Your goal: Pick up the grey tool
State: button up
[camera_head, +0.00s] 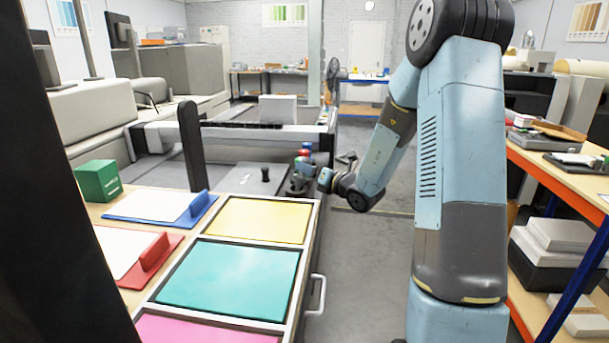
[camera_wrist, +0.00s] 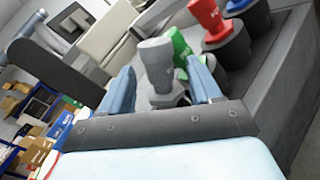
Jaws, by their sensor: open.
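The grey tool (camera_wrist: 156,66) stands in the wrist view, with a thick rounded head and a narrower body. My gripper (camera_wrist: 160,88) is open, with one blue finger on each side of the grey tool in that picture. I cannot tell whether the fingers touch it. A green tool (camera_wrist: 181,46) is just behind it, close to the right finger. In the head view my gripper (camera_head: 308,178) is small and far off, at the end of the bench, and the grey tool cannot be made out clearly there.
A red tool (camera_wrist: 208,18) and a blue tool (camera_wrist: 238,5) stand in dark holders to the right of the green one.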

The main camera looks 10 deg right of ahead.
jog(key=shift+c, duration=0.2)
grip_shut()
dwell(0.3)
jog(key=shift+r, duration=0.1)
